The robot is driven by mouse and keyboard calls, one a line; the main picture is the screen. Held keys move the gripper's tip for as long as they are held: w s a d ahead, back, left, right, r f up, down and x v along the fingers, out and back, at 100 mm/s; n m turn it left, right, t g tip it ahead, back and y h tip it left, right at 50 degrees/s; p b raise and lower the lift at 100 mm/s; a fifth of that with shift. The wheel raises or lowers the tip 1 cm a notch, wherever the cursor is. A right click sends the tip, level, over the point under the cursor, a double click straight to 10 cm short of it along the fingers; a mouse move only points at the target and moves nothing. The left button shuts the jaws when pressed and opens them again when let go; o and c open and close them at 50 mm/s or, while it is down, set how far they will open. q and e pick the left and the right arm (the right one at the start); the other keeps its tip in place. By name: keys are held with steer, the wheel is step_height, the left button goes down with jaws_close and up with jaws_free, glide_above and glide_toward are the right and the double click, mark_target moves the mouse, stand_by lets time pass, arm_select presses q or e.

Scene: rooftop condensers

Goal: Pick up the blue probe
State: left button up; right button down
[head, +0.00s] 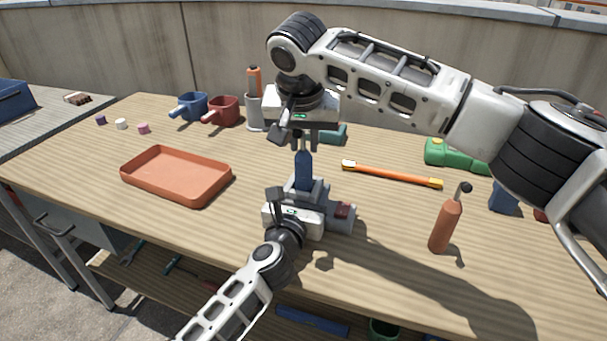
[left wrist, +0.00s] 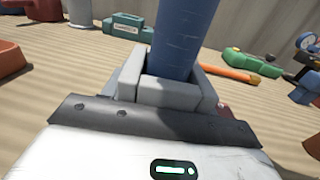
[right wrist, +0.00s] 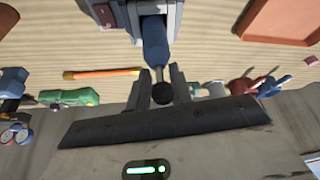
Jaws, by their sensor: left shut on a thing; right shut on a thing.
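The blue probe (head: 303,166) stands upright above the middle of the workbench, between my two grippers. My left gripper (head: 302,186) is shut around its lower part; the left wrist view shows the blue body (left wrist: 184,40) between the fingers. My right gripper (head: 303,138) comes from above and is shut at its upper end. In the right wrist view the probe's thin neck and dark round tip (right wrist: 162,93) sit between the right fingers. The probe's bottom end is hidden by the left gripper.
A terracotta tray (head: 178,203) lies left. An orange bar (head: 390,175), a green tool (head: 452,155) and a red-brown probe (head: 446,226) are right.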

steer(key=shift+f, duration=0.15)
step_height(320, 180, up, 10)
steer(key=shift+r, duration=0.1)
arm_select(q)
steer(key=o, duration=1.6)
steer(key=shift+s+a, duration=0.1)
steer(key=shift+s, duration=0.2)
arm_select(e)
steer(key=shift+r, duration=0.2)
arm_select(q)
steer(key=p+v, duration=0.3)
steer(key=v, duration=0.4)
steer(key=shift+s+a, duration=0.2)
steer(key=shift+s, duration=0.45)
arm_select(e)
step_height(320, 180, up, 3)
steer(key=shift+f, duration=0.2)
